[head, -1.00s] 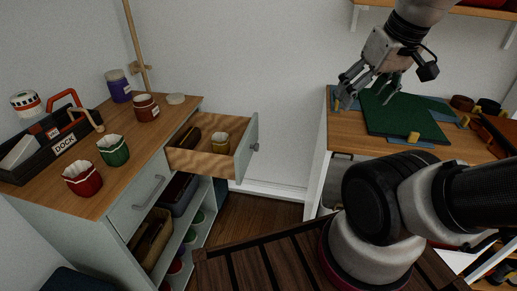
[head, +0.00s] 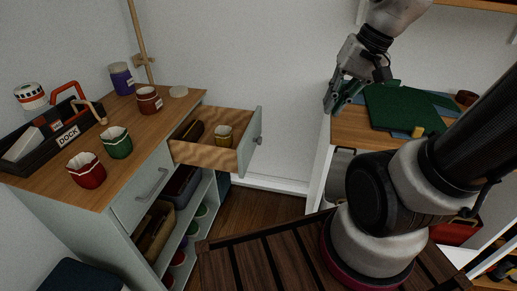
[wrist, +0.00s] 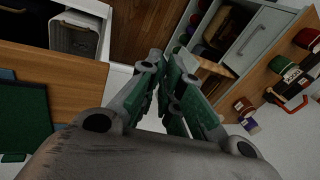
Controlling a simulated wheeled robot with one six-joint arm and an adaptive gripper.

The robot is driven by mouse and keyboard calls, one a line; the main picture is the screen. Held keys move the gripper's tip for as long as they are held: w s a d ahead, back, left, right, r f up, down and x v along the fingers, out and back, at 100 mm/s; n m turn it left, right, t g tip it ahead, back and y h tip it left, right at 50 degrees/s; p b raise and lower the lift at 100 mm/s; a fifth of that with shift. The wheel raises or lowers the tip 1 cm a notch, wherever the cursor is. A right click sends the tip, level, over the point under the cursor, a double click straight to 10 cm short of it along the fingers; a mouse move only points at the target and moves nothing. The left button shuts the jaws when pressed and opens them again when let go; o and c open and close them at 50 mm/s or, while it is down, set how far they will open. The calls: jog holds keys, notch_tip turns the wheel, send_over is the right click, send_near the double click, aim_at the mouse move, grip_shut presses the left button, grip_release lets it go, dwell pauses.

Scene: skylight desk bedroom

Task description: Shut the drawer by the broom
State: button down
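The open drawer (head: 243,150) sticks out of the light grey-green cabinet (head: 118,205), beside the broom's wooden stick (head: 137,40) at the wall. My gripper (head: 335,106) is to the right of the drawer, above the left edge of the desk, apart from the drawer. Its green-padded fingers (wrist: 166,62) are close together with nothing between them. In the wrist view the cabinet (wrist: 262,35) shows tilted at upper right, and the fingers hide part of it.
The cabinet top holds a black caddy (head: 40,142), red (head: 87,172) and green (head: 116,144) cups, a brown cup (head: 149,99) and a purple jar (head: 121,79). A desk (head: 350,128) with a green mat (head: 395,108) stands right. Floor (head: 250,208) between is clear.

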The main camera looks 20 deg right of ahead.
jog(key=w+a+f+m+t+y, duration=0.1)
jog(key=w+f+m+y, duration=0.1)
jog(key=w+f+m, duration=0.75)
jog(key=w+a+f+m+t+y, duration=0.1)
jog(key=w+f+m+y, duration=0.2)
jog(key=w+f+m, duration=0.65)
jog(key=shift+m, duration=0.3)
jog(key=shift+s+f+x, duration=0.15)
jog(key=shift+s+x, duration=0.2)
jog(key=shift+x, duration=2)
jog(key=shift+s+f+x, duration=0.1)
jog(key=shift+s+x, duration=0.3)
jog(key=shift+x, duration=1.95)
jog(key=shift+s+f+x, duration=0.15)
jog(key=shift+s+x, duration=0.2)
jog(key=shift+x, duration=2)
jog(key=shift+a, duration=0.2)
